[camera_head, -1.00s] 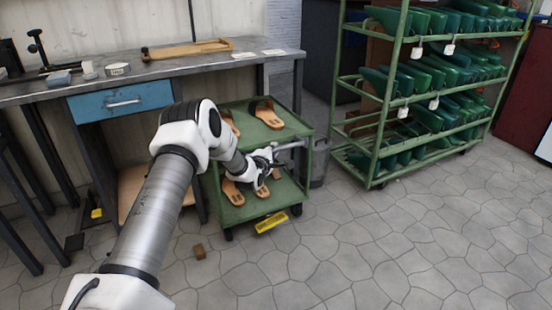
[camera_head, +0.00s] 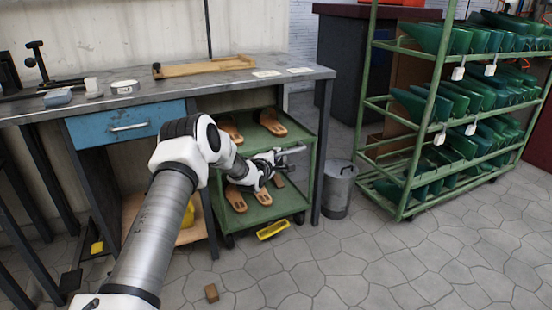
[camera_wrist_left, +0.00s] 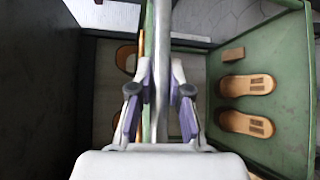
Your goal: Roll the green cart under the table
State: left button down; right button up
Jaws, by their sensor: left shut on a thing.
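My left gripper (camera_head: 274,158) is shut on the cart's grey handle bar, at the cart's right side. In the left wrist view the bar (camera_wrist_left: 161,55) runs between the fingers (camera_wrist_left: 160,92), and the cart's green shelf (camera_wrist_left: 287,120) shows at right. The arm hides part of the cart's left side. My right gripper is not in view.
A grey bin (camera_head: 338,190) stands close to the table's right leg (camera_head: 321,150). A green rack (camera_head: 412,185) with green forms is at right. A yellow object (camera_head: 272,229) shows at the cart's lower front. Floor in front is mostly clear.

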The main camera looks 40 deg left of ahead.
pick_arm(q)
jog(key=c, duration=1.1)
grip_release()
jog(key=shift+s, duration=0.1)
jog(key=v, duration=1.1)
jog(key=shift+s+d, duration=0.25)
jog(key=shift+s, duration=0.1)
